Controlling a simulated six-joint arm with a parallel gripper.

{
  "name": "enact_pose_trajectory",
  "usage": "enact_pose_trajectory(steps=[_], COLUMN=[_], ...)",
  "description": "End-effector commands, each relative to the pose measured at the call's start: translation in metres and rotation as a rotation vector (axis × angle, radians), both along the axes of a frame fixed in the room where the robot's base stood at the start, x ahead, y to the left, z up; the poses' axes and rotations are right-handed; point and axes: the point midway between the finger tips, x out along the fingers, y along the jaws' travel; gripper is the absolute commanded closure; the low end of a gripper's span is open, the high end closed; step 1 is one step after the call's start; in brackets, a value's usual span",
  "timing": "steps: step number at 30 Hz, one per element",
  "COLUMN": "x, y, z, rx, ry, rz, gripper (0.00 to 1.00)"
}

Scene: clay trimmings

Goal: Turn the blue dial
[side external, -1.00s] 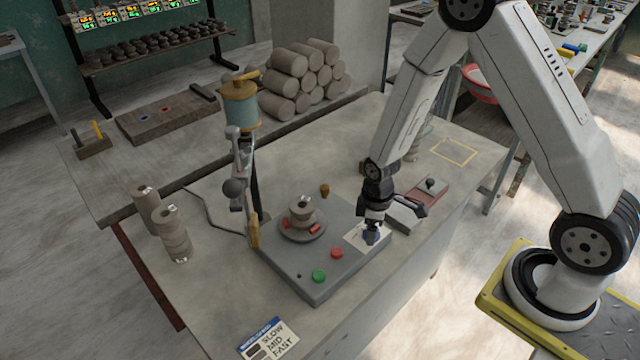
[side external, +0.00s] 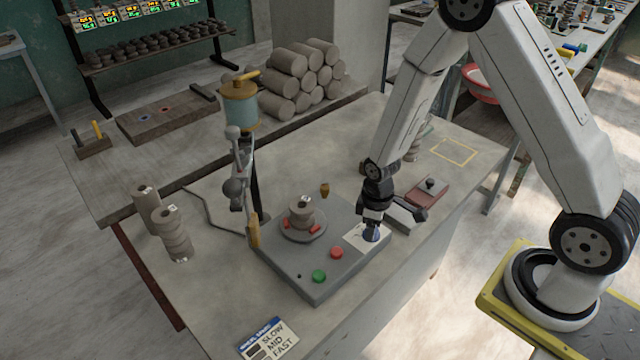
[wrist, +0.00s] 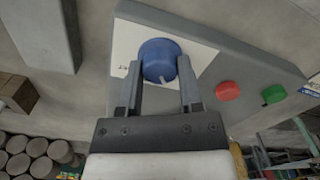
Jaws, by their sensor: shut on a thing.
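The blue dial (wrist: 159,57) sits on a white label plate (wrist: 126,42) at one corner of the grey wheel base (side external: 318,290). In the wrist view it is round with a pale pointer mark at its lower edge, toward my gripper. My gripper (wrist: 159,75) is shut on the dial, one finger on each side. In the side view my gripper (side external: 371,233) points down onto the dial, which is mostly hidden there.
A red button (side external: 337,253) and a green button (side external: 319,276) are on the same base. A wheel head (side external: 302,236) carries a clay piece (side external: 303,212). A card (side external: 268,339) reads SLOW, MID, FAST. A red-brown box (side external: 428,191) stands behind my gripper.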

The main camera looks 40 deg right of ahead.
Motion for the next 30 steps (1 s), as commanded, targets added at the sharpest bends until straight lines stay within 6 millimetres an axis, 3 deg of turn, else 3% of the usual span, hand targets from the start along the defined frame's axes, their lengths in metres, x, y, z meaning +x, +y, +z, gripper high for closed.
enact_pose_trajectory(steps=[18, 30], x=[-0.0011, -0.0014], y=[0.0, 0.0001], z=[0.0, 0.0], rx=[0.0, 0.0], ry=[0.004, 0.004], rz=[-0.489, -0.646], gripper=[1.0, 1.0])
